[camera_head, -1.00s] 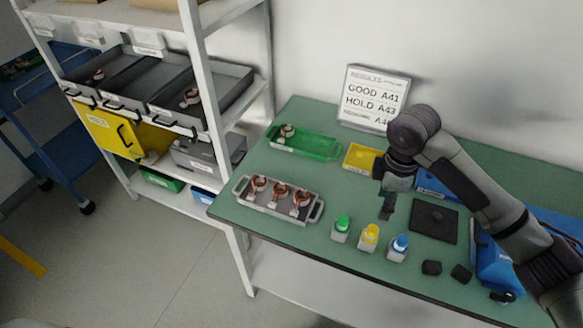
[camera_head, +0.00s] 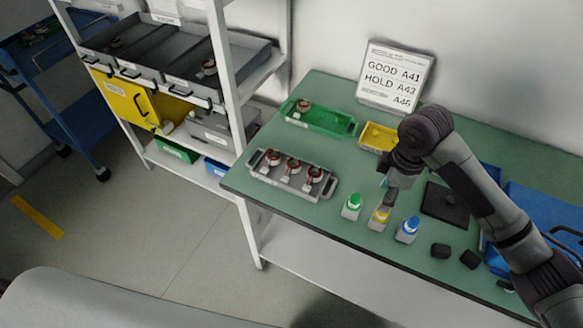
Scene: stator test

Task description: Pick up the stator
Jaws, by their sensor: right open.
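Several stators with copper-red windings are in view. A grey tray (camera_head: 327,193) near the table's left end holds three stators in a row: left (camera_head: 273,157), middle (camera_head: 293,165) and right (camera_head: 315,173). One more stator (camera_head: 303,105) lies at the left end of a green tray (camera_head: 335,127) behind it. Another stator (camera_head: 209,67) sits in a dark shelf bin. My left gripper is out of view.
A yellow tray (camera_head: 376,137), a black pad (camera_head: 445,204) and two black blocks lie nearby. A results sign (camera_head: 395,76) stands at the back. A shelf rack adjoins the left.

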